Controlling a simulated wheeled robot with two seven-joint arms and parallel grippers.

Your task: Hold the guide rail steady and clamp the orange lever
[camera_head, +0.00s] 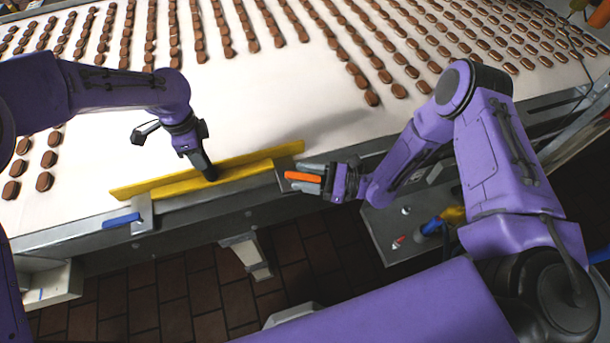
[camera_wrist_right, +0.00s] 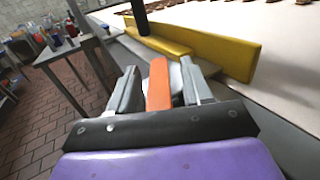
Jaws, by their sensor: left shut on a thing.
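The yellow guide rail (camera_head: 236,166) lies along the near edge of the conveyor. My left gripper (camera_head: 209,174) points down and is shut on the rail near its middle. The rail and a dark part of the left gripper also show at the top of the right wrist view (camera_wrist_right: 215,48). The orange lever (camera_head: 303,177) sits at the rail's right end. My right gripper (camera_head: 309,178) has a grey finger on each side of the lever. In the right wrist view the lever (camera_wrist_right: 159,85) stands between the fingers, with narrow gaps, so the gripper looks open around it.
A blue lever (camera_head: 122,220) on a bracket sits at the rail's left end. Rows of brown sandwich biscuits (camera_head: 372,98) cover the far part of the white belt (camera_head: 300,90). The belt beside the rail is clear. A metal table (camera_wrist_right: 70,50) stands beyond the conveyor edge.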

